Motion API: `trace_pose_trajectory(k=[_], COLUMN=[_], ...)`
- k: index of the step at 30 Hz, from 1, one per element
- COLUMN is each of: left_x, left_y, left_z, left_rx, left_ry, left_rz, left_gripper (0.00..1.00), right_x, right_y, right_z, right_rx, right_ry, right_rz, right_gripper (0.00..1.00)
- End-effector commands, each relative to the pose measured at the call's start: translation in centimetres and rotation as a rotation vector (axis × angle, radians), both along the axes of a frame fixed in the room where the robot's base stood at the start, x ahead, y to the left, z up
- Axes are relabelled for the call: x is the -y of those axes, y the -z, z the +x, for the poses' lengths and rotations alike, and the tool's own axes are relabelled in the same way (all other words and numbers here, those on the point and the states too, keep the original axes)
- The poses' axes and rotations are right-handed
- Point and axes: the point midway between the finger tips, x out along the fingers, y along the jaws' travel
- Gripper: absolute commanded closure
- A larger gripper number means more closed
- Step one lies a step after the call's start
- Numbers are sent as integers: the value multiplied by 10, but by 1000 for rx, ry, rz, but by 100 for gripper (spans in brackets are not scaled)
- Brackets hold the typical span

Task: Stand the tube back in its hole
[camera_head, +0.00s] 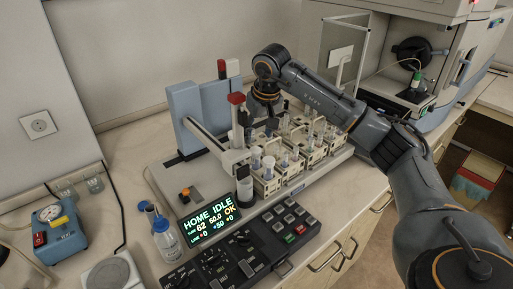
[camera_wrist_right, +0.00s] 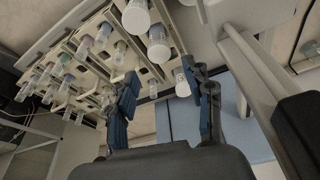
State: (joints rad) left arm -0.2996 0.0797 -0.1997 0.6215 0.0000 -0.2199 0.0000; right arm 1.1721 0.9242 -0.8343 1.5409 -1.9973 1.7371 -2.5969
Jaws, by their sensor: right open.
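Several capped tubes stand in the rack (camera_head: 268,187) on the autosampler deck; I cannot tell which one the task means. A white-capped tube (camera_head: 268,165) stands at the front left of the rack. My right gripper (camera_head: 263,112) hangs over the rack's back left part, pointing down. In the right wrist view my right gripper (camera_wrist_right: 165,88) has its two fingers apart. A pale-capped tube (camera_wrist_right: 181,82) shows close to the right finger, but I cannot tell whether it lies between the fingers. Larger white-capped tubes (camera_wrist_right: 158,44) show beyond the fingertips. My left gripper is not in view.
The autosampler's arm (camera_head: 205,135) with a red-topped part (camera_head: 236,98) stands just left of my gripper. A control panel (camera_head: 265,240) and a lit display (camera_head: 208,219) lie in front. A bottle (camera_head: 165,240) and a blue device (camera_head: 60,235) stand at left.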

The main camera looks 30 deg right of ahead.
Motion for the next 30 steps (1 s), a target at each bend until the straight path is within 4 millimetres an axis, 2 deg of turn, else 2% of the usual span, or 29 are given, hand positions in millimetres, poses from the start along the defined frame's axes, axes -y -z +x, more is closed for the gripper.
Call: trace_pose_trajectory(k=[3,9,30], left_x=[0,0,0], left_y=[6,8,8], left_z=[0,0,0], left_rx=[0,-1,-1], left_ry=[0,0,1], left_rz=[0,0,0], left_gripper=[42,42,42], right_x=[-1,-1,-1], right_y=[-20,-37,-39], right_z=[-5,-10,-11], right_rx=[3,1,-1], right_ry=[-1,-1,0], right_rz=[-1,-1,-1], right_gripper=[48,48,48])
